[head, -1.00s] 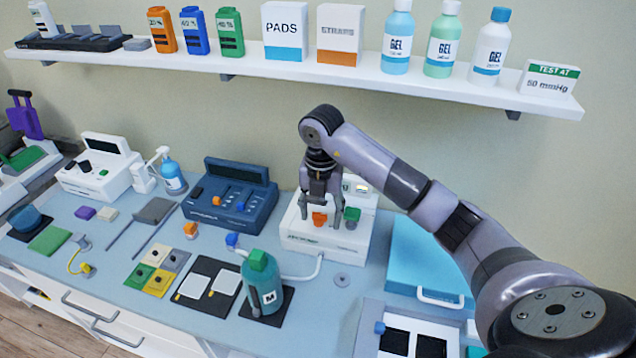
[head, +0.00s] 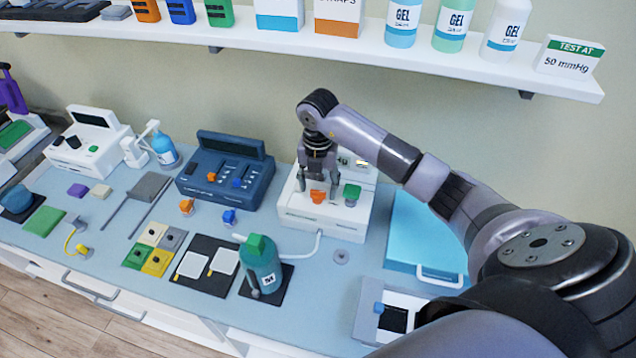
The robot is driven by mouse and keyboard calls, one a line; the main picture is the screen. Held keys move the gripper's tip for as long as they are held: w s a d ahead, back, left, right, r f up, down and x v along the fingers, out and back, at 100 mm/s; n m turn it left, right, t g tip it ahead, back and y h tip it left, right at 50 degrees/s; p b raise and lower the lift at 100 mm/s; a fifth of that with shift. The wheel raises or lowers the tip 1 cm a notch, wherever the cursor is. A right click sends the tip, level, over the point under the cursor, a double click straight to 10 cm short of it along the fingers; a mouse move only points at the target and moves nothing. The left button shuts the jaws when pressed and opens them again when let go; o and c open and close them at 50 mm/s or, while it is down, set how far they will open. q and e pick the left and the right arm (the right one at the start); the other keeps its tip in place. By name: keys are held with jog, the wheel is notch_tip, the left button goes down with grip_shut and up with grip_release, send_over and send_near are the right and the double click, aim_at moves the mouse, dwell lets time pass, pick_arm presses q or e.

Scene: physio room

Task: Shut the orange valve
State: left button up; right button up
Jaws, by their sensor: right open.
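The orange valve (head: 318,196) is a small orange knob on the front of a white box-shaped device (head: 322,223). A green knob (head: 352,194) sits to its right on the same device. My right gripper (head: 317,193) points down over the device, open, with one finger on each side of the orange valve. I cannot tell whether the fingers touch it. The upper back of the device is partly hidden behind my arm. My left gripper is out of view.
A green-topped bottle (head: 262,268) stands in front, by a white hose (head: 307,246) from the device. A dark blue console (head: 228,180) is on the left, a light blue case (head: 425,235) on the right. A shelf (head: 420,70) with bottles runs above.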

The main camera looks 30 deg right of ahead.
jog(key=shift+f, duration=0.8)
jog(key=shift+c, duration=0.5)
jog(key=c, duration=1.1)
